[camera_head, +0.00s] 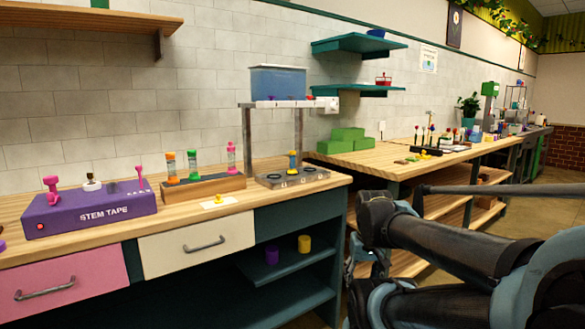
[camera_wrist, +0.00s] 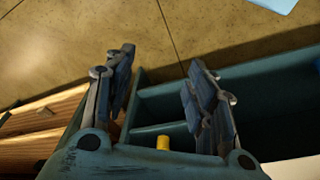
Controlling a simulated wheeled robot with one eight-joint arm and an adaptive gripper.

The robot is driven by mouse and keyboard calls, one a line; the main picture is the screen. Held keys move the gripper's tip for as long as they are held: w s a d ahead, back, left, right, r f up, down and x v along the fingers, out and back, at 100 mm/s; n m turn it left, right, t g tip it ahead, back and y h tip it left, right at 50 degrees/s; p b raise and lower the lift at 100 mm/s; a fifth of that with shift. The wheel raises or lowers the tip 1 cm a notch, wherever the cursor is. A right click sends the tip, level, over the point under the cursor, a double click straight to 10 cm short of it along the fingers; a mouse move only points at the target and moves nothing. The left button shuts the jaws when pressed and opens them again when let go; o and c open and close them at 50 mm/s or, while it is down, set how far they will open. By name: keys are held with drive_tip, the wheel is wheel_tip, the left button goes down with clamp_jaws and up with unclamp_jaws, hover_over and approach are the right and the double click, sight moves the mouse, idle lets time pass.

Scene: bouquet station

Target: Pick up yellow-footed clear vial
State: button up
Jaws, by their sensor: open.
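A small upright piece with yellow and blue parts (camera_head: 292,162) stands on the grey metal plate under the water tank; it may be the yellow-footed vial, but it is too small to be sure. A wooden rack (camera_head: 205,187) on the counter holds clear vials with orange (camera_head: 171,167), green (camera_head: 193,163) and pink (camera_head: 232,157) ends. My gripper (camera_wrist: 160,88) is open and empty in the wrist view, pointing over the floor and the teal cabinet. In the head view it is at the right of the counter, partly hidden by my arm, well away from the vials.
A yellow cylinder (camera_head: 304,243) and a purple one (camera_head: 272,255) stand on the cabinet's open shelf. A purple stem tape box (camera_head: 90,208) is at the left. A blue tank (camera_head: 291,82) sits on a stand above the plate. Green blocks (camera_head: 349,140) lie on the table behind.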

sight(292, 161)
drive_tip(key=shift+c, duration=0.3)
drive_tip(key=w+a+r+m+y, duration=0.45)
drive_tip(key=w+r+m, duration=0.2)
drive_tip(key=w, duration=0.35)
drive_tip(key=w+a+r+m+y, duration=0.4)
drive_tip(key=w+a+r+m, duration=0.15)
drive_tip(key=w+r, duration=0.35)
drive_tip(key=w+d+r+m+t+y, duration=0.1)
drive_tip(key=w+d+r+m+y, duration=0.15)
drive_tip(key=w, duration=0.55)
drive_tip(key=w+d+r+m+t+y, duration=0.1)
drive_tip(key=w+d+r+m+y, duration=0.2)
drive_tip(key=w, duration=0.5)
drive_tip(key=w+d+r+m+t+y, duration=0.1)
drive_tip(key=w+m+y, duration=0.25)
drive_tip(key=w, duration=0.55)
drive_tip(key=shift+m, duration=0.4)
drive_tip(key=x, duration=1.7)
drive_tip(key=shift+a+r, duration=0.1)
drive_tip(key=shift+a, duration=0.05)
clamp_jaws()
